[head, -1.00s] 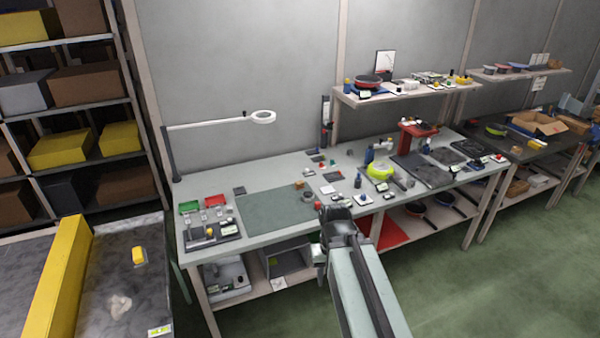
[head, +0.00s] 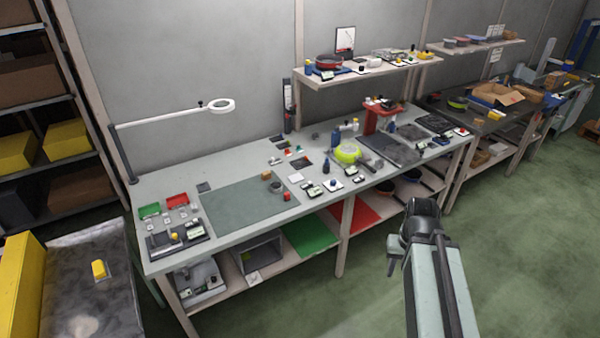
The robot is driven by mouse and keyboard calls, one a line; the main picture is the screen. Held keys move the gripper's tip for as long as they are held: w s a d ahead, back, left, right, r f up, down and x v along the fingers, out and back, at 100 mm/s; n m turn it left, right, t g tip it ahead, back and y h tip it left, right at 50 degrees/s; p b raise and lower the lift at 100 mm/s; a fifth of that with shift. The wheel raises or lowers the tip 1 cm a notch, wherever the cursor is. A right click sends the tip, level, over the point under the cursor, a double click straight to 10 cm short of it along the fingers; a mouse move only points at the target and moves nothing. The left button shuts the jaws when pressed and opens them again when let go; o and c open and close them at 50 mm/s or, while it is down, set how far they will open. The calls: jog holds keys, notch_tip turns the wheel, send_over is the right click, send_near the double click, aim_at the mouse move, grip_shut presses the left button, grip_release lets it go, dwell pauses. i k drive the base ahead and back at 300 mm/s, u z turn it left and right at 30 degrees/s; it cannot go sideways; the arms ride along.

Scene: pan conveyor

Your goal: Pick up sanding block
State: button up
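I cannot pick out the sanding block for certain at this size. A small tan-brown block (head: 265,175) lies at the back right of the green mat (head: 240,207) on the long workbench, beside a dark round item. A yellow block (head: 99,270) lies on the grey surface at the lower left. My gripper (head: 392,268) hangs over the green floor in front of the bench, apart from both blocks. Its fingers are small and partly hidden by my arm, so its opening does not show. I see nothing held in it.
A shelf (head: 370,72) with pans rises behind. A dark bench (head: 480,118) with an open carton stands right. Floor (head: 530,240) at right is clear.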

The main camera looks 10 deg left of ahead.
aim_at(265, 175)
jog(key=z, duration=0.25)
jog(key=i, duration=2.8)
jog(key=u, duration=4.1)
jog(key=i, duration=1.05)
jog(key=z, duration=0.15)
